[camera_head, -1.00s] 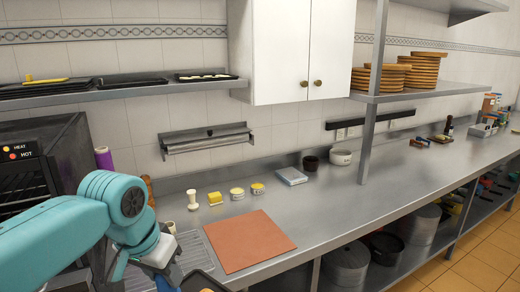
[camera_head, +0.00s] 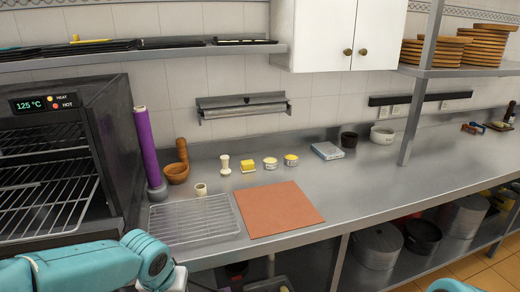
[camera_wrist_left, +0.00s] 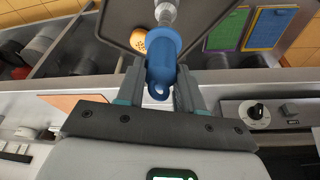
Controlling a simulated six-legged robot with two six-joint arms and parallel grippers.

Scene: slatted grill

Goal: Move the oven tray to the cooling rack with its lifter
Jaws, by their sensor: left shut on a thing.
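The cooling rack (camera_head: 195,220) is a bare wire grid on the steel counter, right of the oven. In the left wrist view, my left gripper (camera_wrist_left: 160,86) is shut on the blue handle (camera_wrist_left: 162,58) of the lifter. Its metal shaft runs to a dark tray (camera_wrist_left: 115,18), which carries a round golden-brown piece (camera_wrist_left: 138,40). How the lifter joins the tray is not clear. In the head view the left arm crosses the bottom left; its gripper, lifter and tray are out of frame. My right gripper is not in view.
The oven (camera_head: 50,155), reading 125 °C, stands open with wire shelves inside. A terracotta mat (camera_head: 278,208) lies right of the rack. A small cup (camera_head: 201,189), mortar (camera_head: 177,172) and purple roll (camera_head: 148,147) stand behind the rack. The counter further right is mostly clear.

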